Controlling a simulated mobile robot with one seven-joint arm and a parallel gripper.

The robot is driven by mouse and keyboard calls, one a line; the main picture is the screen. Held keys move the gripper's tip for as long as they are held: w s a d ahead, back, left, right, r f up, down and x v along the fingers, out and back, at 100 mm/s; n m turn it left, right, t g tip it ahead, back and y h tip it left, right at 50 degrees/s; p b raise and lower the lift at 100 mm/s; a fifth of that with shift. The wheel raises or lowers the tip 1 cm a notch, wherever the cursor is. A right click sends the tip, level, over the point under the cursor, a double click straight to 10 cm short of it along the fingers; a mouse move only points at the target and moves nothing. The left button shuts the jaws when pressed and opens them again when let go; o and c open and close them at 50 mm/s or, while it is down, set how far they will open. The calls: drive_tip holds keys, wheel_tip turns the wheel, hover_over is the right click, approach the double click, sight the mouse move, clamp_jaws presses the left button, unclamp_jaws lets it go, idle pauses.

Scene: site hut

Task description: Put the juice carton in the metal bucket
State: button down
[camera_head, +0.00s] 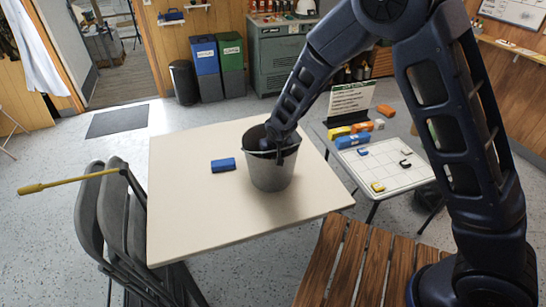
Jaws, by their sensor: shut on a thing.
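The metal bucket (271,172) stands upright on the cream table, near its right side. My gripper (272,146) reaches down into the bucket's mouth from above. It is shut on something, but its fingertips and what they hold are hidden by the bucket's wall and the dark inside. I cannot make out the juice carton anywhere in this view. A small blue block-like object (223,165) lies on the table to the left of the bucket, apart from it; I cannot tell exactly what it is.
The cream table (190,210) is otherwise clear. Grey folding chairs (115,215) stand at its left, with a yellow-handled tool (60,183) sticking out. A slatted wooden bench (360,260) is in front.

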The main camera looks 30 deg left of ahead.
drive_tip(key=shift+f, duration=0.45)
drive_tip(key=c, duration=0.6)
unclamp_jaws()
drive_tip(key=v, duration=1.2)
